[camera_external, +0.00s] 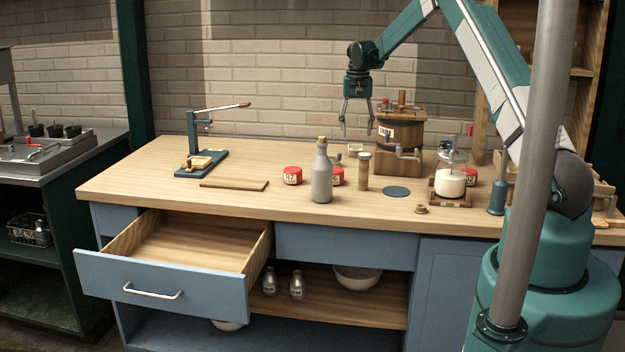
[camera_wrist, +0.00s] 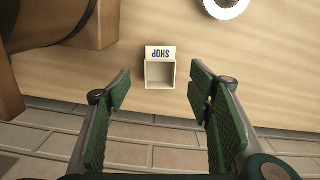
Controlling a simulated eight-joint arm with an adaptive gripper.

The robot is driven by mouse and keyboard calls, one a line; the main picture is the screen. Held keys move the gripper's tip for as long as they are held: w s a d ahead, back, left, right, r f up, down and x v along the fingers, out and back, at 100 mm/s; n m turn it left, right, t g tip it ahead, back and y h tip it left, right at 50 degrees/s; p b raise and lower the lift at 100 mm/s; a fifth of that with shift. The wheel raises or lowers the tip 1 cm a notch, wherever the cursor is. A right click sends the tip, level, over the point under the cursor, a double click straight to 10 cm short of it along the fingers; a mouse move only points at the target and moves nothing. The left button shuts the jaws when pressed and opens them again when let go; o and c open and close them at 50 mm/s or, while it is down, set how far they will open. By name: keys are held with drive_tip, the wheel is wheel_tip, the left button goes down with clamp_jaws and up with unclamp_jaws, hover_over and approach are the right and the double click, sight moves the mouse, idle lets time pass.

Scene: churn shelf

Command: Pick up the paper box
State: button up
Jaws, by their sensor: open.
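The paper box is a small, open, cream-white box (camera_wrist: 160,72) with a raised flap that reads "SHOP", upside down in the wrist view. It stands on the wooden bench top near the brick wall. In the external view a small pale box (camera_external: 355,148) shows at the back of the bench, left of the wooden churn. My gripper (camera_external: 357,128) hangs pointing down above it, open and empty. In the wrist view the box lies between the two green finger pads, beyond their tips and apart from them.
The wooden churn (camera_external: 401,130) stands close to the right of my gripper. A grey bottle (camera_external: 321,178), a corked jar (camera_external: 363,172) and red tins (camera_external: 292,176) stand in front. The blue drawer (camera_external: 165,283) is pulled out. The bench's back left is mostly clear.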

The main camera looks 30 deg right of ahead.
sight(359, 144)
drive_tip(key=shift+f, duration=0.1)
drive_tip(key=shift+f, duration=1.2)
drive_tip(key=shift+f, duration=0.1)
drive_tip(key=shift+w+d+f, duration=0.1)
drive_tip(key=shift+f, duration=1.2)
drive_tip(key=shift+w+d+f, duration=0.1)
drive_tip(key=shift+f, duration=1.15)
drive_tip(key=shift+c, duration=0.6)
drive_tip(key=c, duration=0.7)
